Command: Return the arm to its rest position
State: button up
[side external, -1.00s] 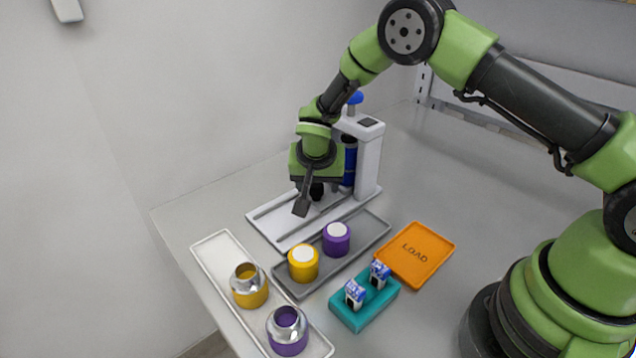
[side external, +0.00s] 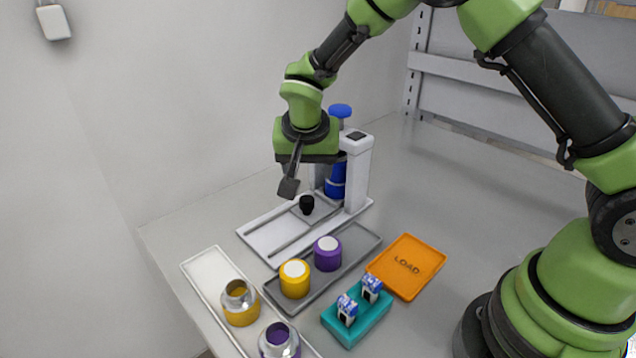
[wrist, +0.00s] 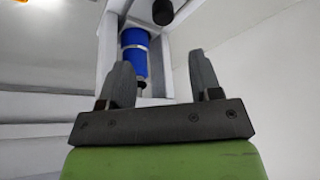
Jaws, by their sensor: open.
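My gripper (side external: 290,186) is raised above the left side of the white press-like stand (side external: 357,175). In the wrist view its two dark fingers (wrist: 161,82) are spread apart with nothing between them. The stand's blue cylinder (side external: 336,178) shows behind the gripper in the side view and beyond the fingers in the wrist view (wrist: 135,52). A black knob (side external: 306,204) sits on the stand's base, below and apart from the gripper; a black round part also shows in the wrist view (wrist: 162,13).
A grey tray (side external: 357,240) holds a yellow and a purple white-topped cylinder. A white tray (side external: 207,264) holds silver-topped yellow and purple ones. A teal block (side external: 366,318) holds two small blue-and-white items. An orange LOAD tray (side external: 425,252) is empty. The table behind it is clear.

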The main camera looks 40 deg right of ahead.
jog(key=s+d+r, duration=0.1)
jog(key=s+r, duration=0.4)
jog(key=r, duration=0.4)
jog(key=s+r+n+t+y, duration=0.2)
jog(key=s+r, duration=0.2)
jog(key=s, duration=0.6)
jog(key=s+r+n+t+y, duration=0.2)
jog(key=s+r, duration=0.3)
jog(key=s, duration=0.5)
jog(key=shift+a+n+y, duration=0.45)
jog(key=shift+n+y, duration=0.05)
jog(key=shift+c, duration=0.4)
